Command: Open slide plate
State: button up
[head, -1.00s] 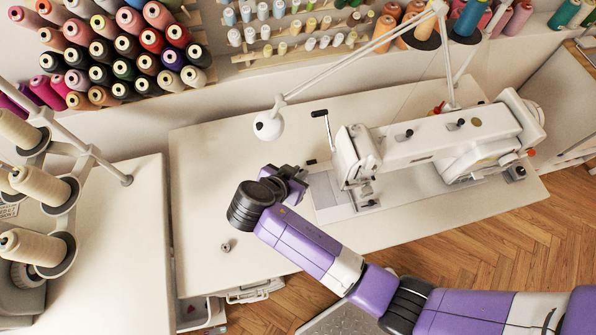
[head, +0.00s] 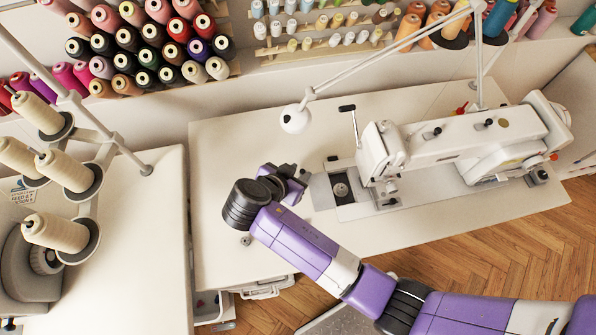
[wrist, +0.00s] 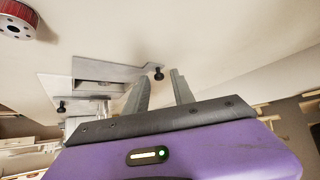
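The slide plate (head: 321,193) is a thin grey metal plate in the bed of the white sewing machine (head: 475,148). It sits shifted left, and an opening with a round metal bobbin part (head: 341,190) shows to its right. My gripper (head: 303,176) is just left of the plate, low over the table; its tips are partly hidden in the head view. A small dark knob (wrist: 158,73) lies just beyond the tips, by the edge of the grey metal (wrist: 65,90).
The white table (head: 225,150) is mostly clear left of the machine. A small round metal piece (head: 246,240) lies near the front. A red round item (wrist: 16,20) shows in the wrist view. Thread cones (head: 60,232) stand left.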

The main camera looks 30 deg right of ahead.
jog(key=shift+r, duration=0.1)
jog(key=v, duration=0.7)
jog(key=shift+s+a+r+b, duration=0.15)
jog(key=shift+a+r+b, duration=0.1)
jog(key=shift+b, duration=0.15)
jog(key=shift+f, duration=0.1)
